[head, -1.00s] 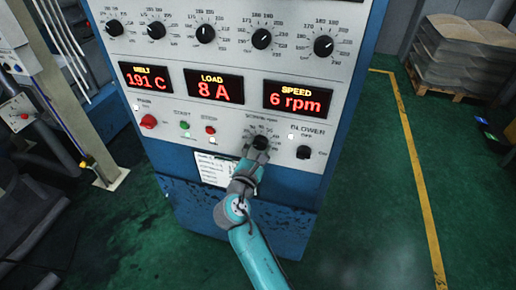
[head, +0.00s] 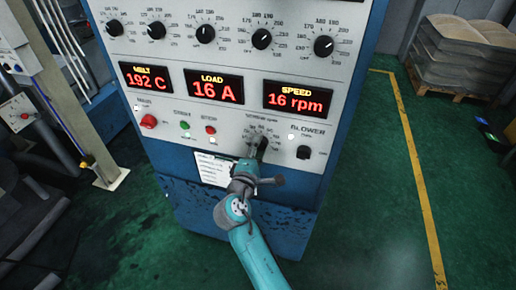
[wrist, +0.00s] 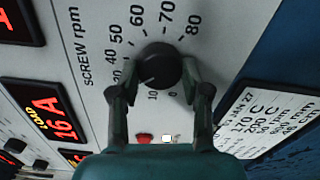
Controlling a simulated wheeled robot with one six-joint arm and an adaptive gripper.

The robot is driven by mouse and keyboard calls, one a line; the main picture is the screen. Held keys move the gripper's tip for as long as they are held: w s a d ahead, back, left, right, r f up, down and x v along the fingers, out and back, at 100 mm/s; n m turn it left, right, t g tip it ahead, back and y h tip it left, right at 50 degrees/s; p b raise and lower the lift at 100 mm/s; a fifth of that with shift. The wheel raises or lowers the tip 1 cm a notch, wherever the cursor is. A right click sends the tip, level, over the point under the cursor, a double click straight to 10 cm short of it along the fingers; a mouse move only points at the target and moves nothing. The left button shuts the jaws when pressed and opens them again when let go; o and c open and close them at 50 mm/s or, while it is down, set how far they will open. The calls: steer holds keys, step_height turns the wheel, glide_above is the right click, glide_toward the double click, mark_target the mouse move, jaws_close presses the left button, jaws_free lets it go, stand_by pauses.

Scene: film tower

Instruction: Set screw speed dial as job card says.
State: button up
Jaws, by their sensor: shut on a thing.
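The black screw speed dial (wrist: 160,66) sits on the grey panel, with its "SCREW rpm" scale around it. My gripper (wrist: 158,82) is shut on this dial, a finger on each side. The dial's light mark points to the lower left in the wrist view, between 10 and 20. In the head view the dial (head: 262,143) is partly covered by my gripper (head: 259,158). The red SPEED display (head: 297,100) reads 16 rpm.
The blower knob (head: 304,152) is close right of the dial. The green start button (head: 185,125), red stop button (head: 210,129) and red main switch (head: 148,121) are to the left. Temperature knobs line the panel above.

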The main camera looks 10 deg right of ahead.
steer(key=m, duration=1.3)
steer(key=shift+f+m, duration=0.1)
steer(key=shift+m, duration=0.3)
stand_by(0.4)
steer(key=o, duration=1.1)
steer(key=shift+o, duration=0.2)
steer(key=v, duration=1.2)
